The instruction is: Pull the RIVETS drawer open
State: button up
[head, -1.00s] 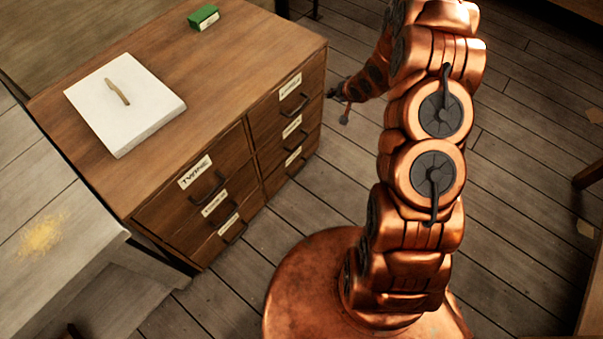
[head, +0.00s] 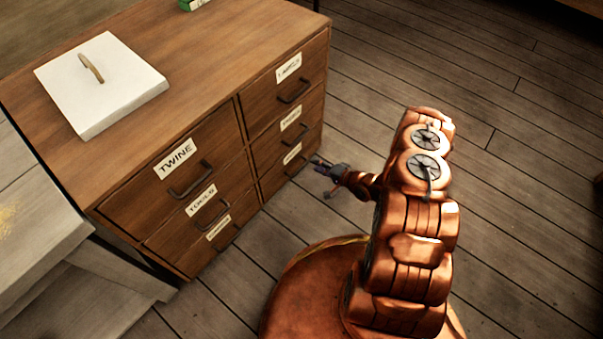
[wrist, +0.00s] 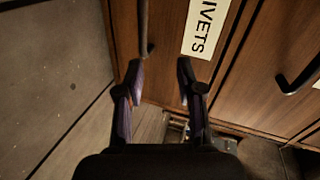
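The RIVETS drawer (wrist: 172,45) is the lowest in the right column of a wooden cabinet. Its white label (wrist: 210,25) shows "IVETS" in the wrist view, cut off at the top. Its dark bar handle (wrist: 145,25) lies ahead of my fingers, near the left fingertip in that view. The drawer (head: 277,179) looks shut in the head view, and its label is too small to read there. My gripper (wrist: 160,75) is open with nothing between the fingers. In the head view my gripper (head: 322,167) is low, beside that drawer's front.
Another drawer's handle (wrist: 298,80) shows at the right of the wrist view. A white slab (head: 100,95) lies on top. Plank floor to the right is clear.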

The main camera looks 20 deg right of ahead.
aim_at(301, 167)
jog(key=shift+m+t+y, duration=0.4)
jog(key=shift+m+y, duration=0.1)
jog(key=shift+m, duration=0.1)
jog(key=a+f+b, duration=0.1)
jog(key=w+a+f+b, duration=0.1)
jog(key=a+f, duration=0.1)
jog(key=w+a+f+b, duration=0.1)
jog(key=a, duration=0.1)
jog(key=shift+w+f+b, duration=0.15)
jog(key=shift+b, duration=0.25)
jog(key=shift+x, duration=0.75)
grip_shut()
